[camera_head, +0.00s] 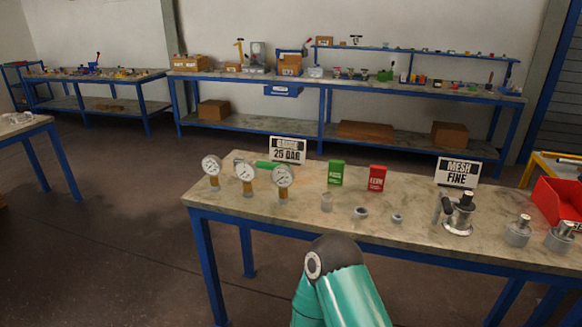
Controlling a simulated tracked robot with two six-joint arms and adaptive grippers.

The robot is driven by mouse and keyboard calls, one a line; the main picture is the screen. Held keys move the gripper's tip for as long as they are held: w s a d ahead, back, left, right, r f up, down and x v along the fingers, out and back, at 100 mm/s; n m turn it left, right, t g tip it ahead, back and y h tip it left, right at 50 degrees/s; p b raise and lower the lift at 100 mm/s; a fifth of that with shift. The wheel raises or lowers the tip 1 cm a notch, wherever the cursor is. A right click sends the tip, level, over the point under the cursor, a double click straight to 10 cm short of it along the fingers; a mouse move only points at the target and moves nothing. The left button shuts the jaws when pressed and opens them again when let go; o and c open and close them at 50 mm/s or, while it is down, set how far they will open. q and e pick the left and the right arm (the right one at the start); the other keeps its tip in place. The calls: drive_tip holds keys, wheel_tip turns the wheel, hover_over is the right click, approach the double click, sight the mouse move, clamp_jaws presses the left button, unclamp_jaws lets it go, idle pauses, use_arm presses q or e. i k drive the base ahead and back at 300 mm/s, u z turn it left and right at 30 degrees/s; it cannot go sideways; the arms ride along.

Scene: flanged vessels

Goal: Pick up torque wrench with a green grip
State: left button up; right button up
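A small green bar-like piece (266,164) lies on the near table, behind the gauges and next to the "25 BAR" sign. It may be the green grip of the torque wrench, but it is partly hidden and too small to be sure. No other wrench shape is clear on this table. Neither of my grippers shows in the head view. Only a teal arm link of mine with a dark joint rises at the bottom centre, in front of the table.
The near table (300,213) has three dial gauges (244,172) at its left end. A "25 BAR" sign (288,151), green box (336,172), red box (377,178), "MESH FINE" sign (457,172), metal vessels (459,217) and red bin (559,203) stand on it. A long workbench (340,85) lines the wall.

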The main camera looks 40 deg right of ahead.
sight(259, 165)
drive_tip(key=z, duration=0.35)
drive_tip(key=i, duration=0.9)
drive_tip(key=z, duration=0.1)
